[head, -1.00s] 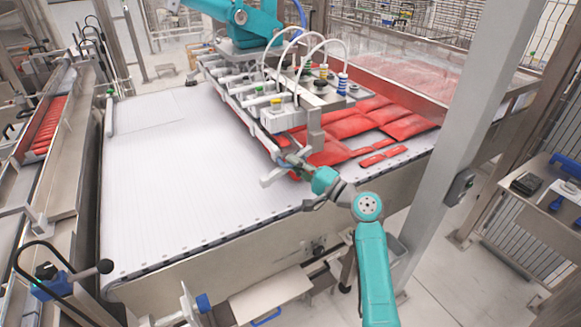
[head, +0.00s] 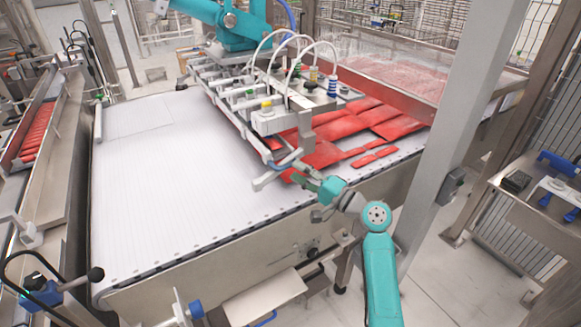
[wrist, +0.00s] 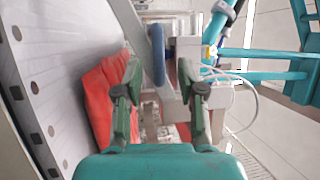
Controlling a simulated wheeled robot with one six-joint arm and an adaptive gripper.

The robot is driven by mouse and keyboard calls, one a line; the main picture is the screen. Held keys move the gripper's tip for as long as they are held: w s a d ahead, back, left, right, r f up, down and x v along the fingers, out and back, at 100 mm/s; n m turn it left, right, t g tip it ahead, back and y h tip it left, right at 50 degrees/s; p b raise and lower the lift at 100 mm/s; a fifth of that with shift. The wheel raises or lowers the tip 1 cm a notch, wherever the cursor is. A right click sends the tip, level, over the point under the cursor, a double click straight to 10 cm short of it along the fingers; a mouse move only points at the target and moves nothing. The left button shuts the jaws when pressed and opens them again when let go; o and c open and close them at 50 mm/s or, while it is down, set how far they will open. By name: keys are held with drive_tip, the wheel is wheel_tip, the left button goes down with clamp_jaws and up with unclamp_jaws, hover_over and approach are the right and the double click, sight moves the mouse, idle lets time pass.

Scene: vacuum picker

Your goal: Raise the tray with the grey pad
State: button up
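I cannot pick out for certain a tray with a grey pad. A pale flat metal plate (head: 263,297), with a blue handle (head: 265,318) below it, is low in the head view, below the conveyor's near side. My gripper (head: 304,181) is at the conveyor's near edge, beside the front end of the vacuum picker (head: 275,120). In the wrist view my gripper (wrist: 160,66) is open, its two green fingers apart. A blue rounded bar (wrist: 158,52) on a grey metal bracket shows between the fingertips. I cannot tell whether they touch it.
Red packs (head: 345,127) lie on the white conveyor (head: 170,190) under and right of the picker. A grey post (head: 455,120) stands right of my arm. A side table (head: 535,215) is at the far right. The conveyor's left part is clear.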

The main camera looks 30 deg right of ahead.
drive_tip(key=v, duration=0.7)
drive_tip(key=shift+s, duration=0.35)
drive_tip(key=shift+d, duration=0.15)
